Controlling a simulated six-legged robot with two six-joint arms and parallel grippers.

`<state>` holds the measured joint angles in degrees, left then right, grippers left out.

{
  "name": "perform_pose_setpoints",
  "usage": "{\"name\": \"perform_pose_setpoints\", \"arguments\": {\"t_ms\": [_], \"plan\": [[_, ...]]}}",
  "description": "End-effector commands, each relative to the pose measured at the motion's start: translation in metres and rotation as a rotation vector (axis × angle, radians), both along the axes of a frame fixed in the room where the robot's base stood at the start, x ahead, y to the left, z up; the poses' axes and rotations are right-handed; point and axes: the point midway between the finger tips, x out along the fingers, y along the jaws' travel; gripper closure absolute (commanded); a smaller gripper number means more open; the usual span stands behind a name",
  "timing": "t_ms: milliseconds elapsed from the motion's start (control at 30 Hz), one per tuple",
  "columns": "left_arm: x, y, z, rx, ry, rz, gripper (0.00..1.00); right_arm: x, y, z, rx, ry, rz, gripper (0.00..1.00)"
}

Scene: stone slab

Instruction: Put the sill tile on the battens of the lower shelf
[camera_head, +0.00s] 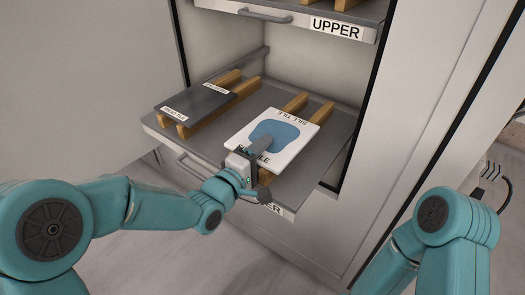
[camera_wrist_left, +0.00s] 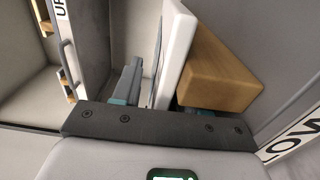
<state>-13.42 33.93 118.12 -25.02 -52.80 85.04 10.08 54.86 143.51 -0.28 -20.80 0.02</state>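The sill tile (camera_head: 296,142), a white slab with a blue patch and dark lettering, lies on the right pair of wooden battens (camera_head: 295,103) of the lower shelf (camera_head: 327,150). My left gripper (camera_head: 258,150) is at its front edge, one finger above its top face. In the left wrist view the tile's white edge (camera_wrist_left: 176,50) stands between the two fingers (camera_wrist_left: 155,92), with a gap beside the upper finger; the other finger is partly hidden by the tile and a batten end (camera_wrist_left: 220,75). The gripper looks open around the edge. My right gripper is out of view.
A dark labelled tile (camera_head: 196,103) lies on the left pair of battens (camera_head: 222,104). The upper shelf (camera_head: 283,14), marked UPPER, is above. The cabinet's right side wall (camera_head: 415,90) stands close to the lower shelf.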

Motion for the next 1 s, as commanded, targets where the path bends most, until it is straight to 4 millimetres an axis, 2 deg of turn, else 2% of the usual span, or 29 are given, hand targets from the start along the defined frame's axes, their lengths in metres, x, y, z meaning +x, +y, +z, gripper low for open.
{"name": "perform_pose_setpoints", "arguments": {"t_ms": [167, 600, 867, 933, 967, 1000], "plan": [[-0.005, 0.004, 0.003, 0.001, 0.001, 0.001, 0.57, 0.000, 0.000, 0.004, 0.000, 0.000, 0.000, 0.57], [-0.081, 0.059, 0.003, 0.000, 0.000, 0.003, 0.57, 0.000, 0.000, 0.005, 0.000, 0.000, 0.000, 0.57], [-0.098, 0.069, 0.002, 0.000, 0.000, 0.000, 0.57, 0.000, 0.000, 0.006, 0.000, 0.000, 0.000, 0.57], [-0.098, 0.070, -0.005, 0.020, 0.011, 0.005, 0.57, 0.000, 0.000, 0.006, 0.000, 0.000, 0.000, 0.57], [-0.097, 0.071, -0.014, 0.044, 0.025, 0.011, 0.57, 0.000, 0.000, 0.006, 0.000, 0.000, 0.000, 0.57], [-0.095, 0.075, -0.031, 0.096, 0.052, 0.023, 0.57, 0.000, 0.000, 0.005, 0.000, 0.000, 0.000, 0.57]]}}
